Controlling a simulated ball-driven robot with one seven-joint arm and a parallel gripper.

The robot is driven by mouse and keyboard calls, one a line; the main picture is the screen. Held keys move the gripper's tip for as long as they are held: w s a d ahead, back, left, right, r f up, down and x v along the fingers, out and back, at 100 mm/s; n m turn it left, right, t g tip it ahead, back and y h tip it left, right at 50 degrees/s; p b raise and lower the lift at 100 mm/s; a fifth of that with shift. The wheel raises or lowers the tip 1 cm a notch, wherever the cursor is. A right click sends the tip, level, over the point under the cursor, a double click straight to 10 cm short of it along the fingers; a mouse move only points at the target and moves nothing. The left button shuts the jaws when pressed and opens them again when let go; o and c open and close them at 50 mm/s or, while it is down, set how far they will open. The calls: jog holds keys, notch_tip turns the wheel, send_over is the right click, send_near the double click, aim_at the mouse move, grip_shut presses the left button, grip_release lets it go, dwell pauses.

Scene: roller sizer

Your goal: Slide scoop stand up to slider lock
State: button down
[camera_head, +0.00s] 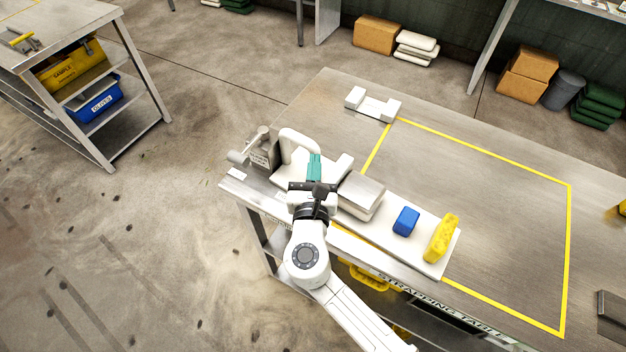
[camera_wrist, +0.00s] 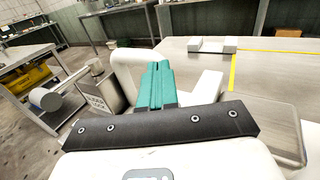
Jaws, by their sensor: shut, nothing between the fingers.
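My gripper (camera_head: 314,160) has teal fingers, closed together and empty, over the near left part of the table; they also show in the wrist view (camera_wrist: 160,68). A grey metal block (camera_head: 264,157) with a partly legible label, apparently the slider lock, stands left of my gripper; its label shows in the wrist view (camera_wrist: 97,102). Between them stands a rounded white arch (camera_head: 295,140). A white block (camera_head: 343,164) is right of the fingers. These white parts may belong to the scoop stand, but my gripper hides where they meet. I cannot tell whether the fingers touch them.
A white bracket (camera_head: 372,104) lies at the far edge. The yellow-taped area (camera_head: 490,205) is mostly clear.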

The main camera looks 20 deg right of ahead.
jog(key=shift+w+d, duration=0.3)
jog(key=shift+w, duration=0.15)
jog(key=shift+x, duration=1.15)
